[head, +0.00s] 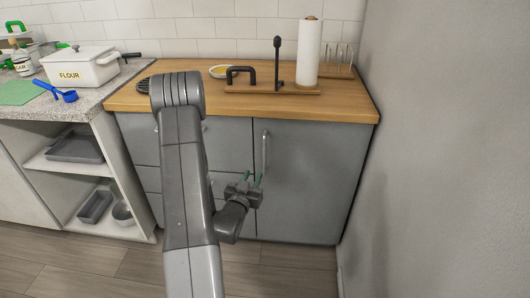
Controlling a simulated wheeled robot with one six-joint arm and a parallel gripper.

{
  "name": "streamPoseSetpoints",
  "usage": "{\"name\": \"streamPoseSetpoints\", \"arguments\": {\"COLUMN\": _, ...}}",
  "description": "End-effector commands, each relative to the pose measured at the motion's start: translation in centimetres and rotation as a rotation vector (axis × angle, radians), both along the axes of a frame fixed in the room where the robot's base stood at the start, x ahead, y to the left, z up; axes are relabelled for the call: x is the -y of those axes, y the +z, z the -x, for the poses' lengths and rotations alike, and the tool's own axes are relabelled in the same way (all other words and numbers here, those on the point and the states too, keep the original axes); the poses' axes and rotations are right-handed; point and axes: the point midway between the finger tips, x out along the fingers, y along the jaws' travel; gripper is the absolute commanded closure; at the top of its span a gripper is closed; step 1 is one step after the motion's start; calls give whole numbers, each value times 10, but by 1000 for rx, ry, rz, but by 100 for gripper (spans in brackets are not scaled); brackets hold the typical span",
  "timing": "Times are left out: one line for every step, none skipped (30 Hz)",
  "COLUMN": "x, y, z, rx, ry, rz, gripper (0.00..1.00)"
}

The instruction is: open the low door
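The low door (312,185) is a grey cabinet front under the wooden counter, at the right of the head view. It looks shut, flush with the cabinet. Its vertical metal handle (265,150) is near the door's left edge.
Grey drawers (232,145) are left of the door, partly hidden by my arm. A grey wall (440,150) stands close on the right. Open shelves (80,165) are at the left. The floor (280,280) before the door is clear. The wooden counter (345,98) holds a paper roll (308,55).

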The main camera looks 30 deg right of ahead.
Motion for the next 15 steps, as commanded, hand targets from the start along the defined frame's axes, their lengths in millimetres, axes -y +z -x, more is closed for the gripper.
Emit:
{"name": "streamPoseSetpoints", "arguments": {"x": 2, "y": 0, "z": -1, "rx": 4, "ry": -2, "rz": 6, "gripper": 71}}
{"name": "streamPoseSetpoints", "arguments": {"x": 3, "y": 0, "z": -2, "rx": 6, "ry": -3, "rz": 8, "gripper": 71}}
{"name": "streamPoseSetpoints", "arguments": {"x": 5, "y": 1, "z": -3, "rx": 7, "ry": -4, "rz": 10, "gripper": 71}}
{"name": "streamPoseSetpoints", "arguments": {"x": 7, "y": 1, "z": -6, "rx": 9, "ry": -5, "rz": 10, "gripper": 71}}
{"name": "streamPoseSetpoints", "arguments": {"x": 10, "y": 1, "z": -8, "rx": 10, "ry": -5, "rz": 9, "gripper": 71}}
{"name": "streamPoseSetpoints", "arguments": {"x": 14, "y": 1, "z": -13, "rx": 10, "ry": -5, "rz": 8, "gripper": 71}}
{"name": "streamPoseSetpoints", "arguments": {"x": 17, "y": 2, "z": -17, "rx": 10, "ry": -4, "rz": 9, "gripper": 71}}
{"name": "streamPoseSetpoints", "arguments": {"x": 22, "y": 2, "z": -21, "rx": 10, "ry": -5, "rz": 10, "gripper": 71}}
{"name": "streamPoseSetpoints", "arguments": {"x": 27, "y": 2, "z": -27, "rx": 10, "ry": -6, "rz": 9, "gripper": 71}}
{"name": "streamPoseSetpoints", "arguments": {"x": 31, "y": 2, "z": -32, "rx": 10, "ry": -5, "rz": 10, "gripper": 71}}
{"name": "streamPoseSetpoints", "arguments": {"x": 36, "y": 2, "z": -37, "rx": 10, "ry": -5, "rz": 9, "gripper": 71}}
{"name": "streamPoseSetpoints", "arguments": {"x": 42, "y": 2, "z": -43, "rx": 10, "ry": -5, "rz": 10, "gripper": 71}}
{"name": "streamPoseSetpoints", "arguments": {"x": 47, "y": 2, "z": -48, "rx": 11, "ry": -5, "rz": 9, "gripper": 71}}
{"name": "streamPoseSetpoints", "arguments": {"x": 51, "y": 2, "z": -53, "rx": 10, "ry": -5, "rz": 9, "gripper": 71}}
{"name": "streamPoseSetpoints", "arguments": {"x": 57, "y": 2, "z": -59, "rx": 10, "ry": -5, "rz": 9, "gripper": 71}}
